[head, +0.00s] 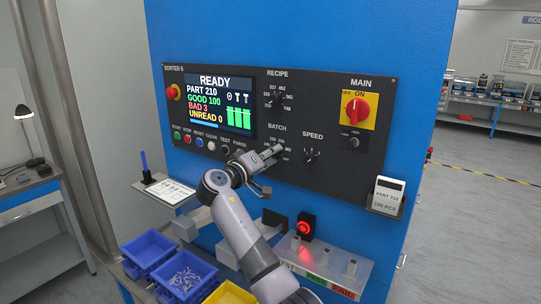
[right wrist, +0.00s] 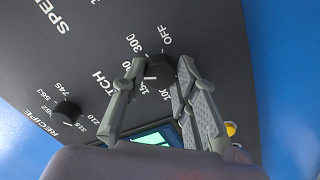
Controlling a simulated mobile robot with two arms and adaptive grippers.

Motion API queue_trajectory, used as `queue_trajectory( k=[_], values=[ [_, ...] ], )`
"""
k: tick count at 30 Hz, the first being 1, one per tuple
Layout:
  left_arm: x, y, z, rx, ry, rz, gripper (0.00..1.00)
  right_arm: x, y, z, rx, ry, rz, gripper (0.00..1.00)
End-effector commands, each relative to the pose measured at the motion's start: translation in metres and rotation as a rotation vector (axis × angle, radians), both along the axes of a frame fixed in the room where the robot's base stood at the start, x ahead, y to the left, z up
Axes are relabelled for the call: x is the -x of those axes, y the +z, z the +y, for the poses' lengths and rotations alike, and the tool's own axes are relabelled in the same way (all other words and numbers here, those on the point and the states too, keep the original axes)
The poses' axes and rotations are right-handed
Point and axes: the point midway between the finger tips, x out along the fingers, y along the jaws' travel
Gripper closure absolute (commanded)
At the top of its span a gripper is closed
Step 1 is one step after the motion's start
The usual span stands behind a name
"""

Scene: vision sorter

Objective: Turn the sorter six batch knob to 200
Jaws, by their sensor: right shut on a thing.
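The sorter six panel (head: 330,88) is black, on a blue cabinet. Its BATCH knob (right wrist: 158,72) is small and black with a white pointer line. In the right wrist view it sits between my fingers, with OFF, 300 and 100 legible around it; another number is partly covered by a finger. I cannot tell exactly which mark the pointer meets. My right gripper (head: 270,154) reaches the panel under the BATCH label and is shut on the knob; it also shows in the right wrist view (right wrist: 158,85). In the head view the gripper hides the knob. My left gripper is not in view.
The SPEED knob (head: 309,156) is close to the right of my gripper, and the RECIPE knob (head: 279,99) is above. The screen (head: 212,105) reads READY. A red MAIN switch (head: 358,107) is at right. Blue bins (head: 148,247) and a lit red button (head: 305,227) are below.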

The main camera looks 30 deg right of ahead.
Motion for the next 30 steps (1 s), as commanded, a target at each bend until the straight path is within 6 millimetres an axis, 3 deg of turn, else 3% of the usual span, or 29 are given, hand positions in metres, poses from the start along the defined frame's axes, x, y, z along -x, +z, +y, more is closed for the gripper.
queue_trajectory(
  k=[8,9,18,30],
  values=[
    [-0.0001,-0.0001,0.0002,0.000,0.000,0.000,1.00,0.0001,-0.0013,0.0001,-0.001,-0.001,0.003,1.00],
    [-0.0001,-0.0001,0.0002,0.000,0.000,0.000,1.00,0.0001,-0.0013,0.0001,-0.002,-0.001,0.002,0.72],
    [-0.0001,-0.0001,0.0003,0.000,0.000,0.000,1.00,0.0000,-0.0006,0.0001,-0.001,0.001,0.000,0.53],
    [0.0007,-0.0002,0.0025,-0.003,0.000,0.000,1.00,0.0027,-0.0002,0.0096,0.000,0.004,-0.002,0.53]
  ],
)
